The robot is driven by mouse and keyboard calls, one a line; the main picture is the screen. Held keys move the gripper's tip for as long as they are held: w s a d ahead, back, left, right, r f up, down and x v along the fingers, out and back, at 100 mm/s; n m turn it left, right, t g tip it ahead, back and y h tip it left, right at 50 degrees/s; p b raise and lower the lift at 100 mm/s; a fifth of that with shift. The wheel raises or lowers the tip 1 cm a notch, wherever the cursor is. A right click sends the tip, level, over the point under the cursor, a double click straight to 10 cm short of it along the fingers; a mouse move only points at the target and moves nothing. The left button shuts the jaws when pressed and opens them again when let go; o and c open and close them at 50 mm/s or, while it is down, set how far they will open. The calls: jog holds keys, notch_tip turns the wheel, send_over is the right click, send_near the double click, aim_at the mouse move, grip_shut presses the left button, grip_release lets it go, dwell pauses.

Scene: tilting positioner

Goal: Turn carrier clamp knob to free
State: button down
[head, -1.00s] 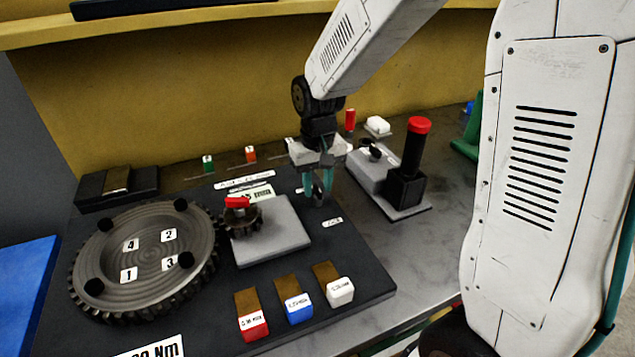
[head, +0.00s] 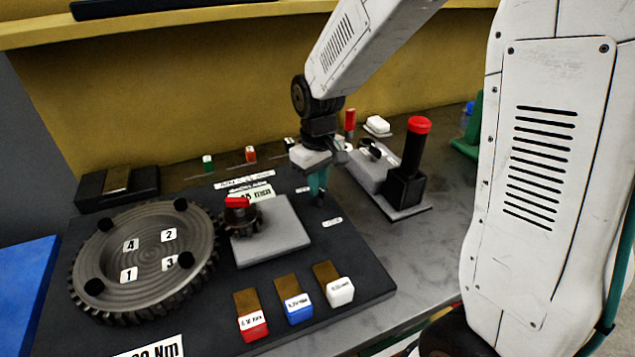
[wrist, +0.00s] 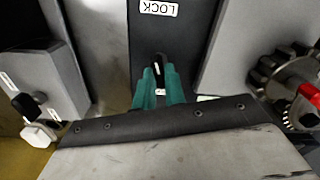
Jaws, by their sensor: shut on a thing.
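The carrier clamp knob (wrist: 158,66) is small and black with a white mark on it. It sits between my gripper's two teal fingers in the wrist view, just below a LOCK label (wrist: 158,8). In the head view my gripper (head: 317,190) points down at the dark base plate, right of the grey block, and is shut on the knob. There the fingers hide most of the knob; only a little black shows at their tips.
A small gear with a red top (head: 239,213) stands on the grey carrier block (head: 285,240), left of my gripper. A large toothed wheel (head: 150,255) lies farther left. A black post with a red cap (head: 412,150) stands to the right. Coloured blocks (head: 299,308) line the front.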

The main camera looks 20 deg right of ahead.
jog(key=n, duration=1.4)
dwell(0.5)
jog(key=c, duration=1.5)
grip_release()
jog(key=shift+o, duration=0.2)
jog(key=shift+r, duration=0.15)
notch_tip(320, 180, up, 8)
jog(key=shift+f, duration=0.2)
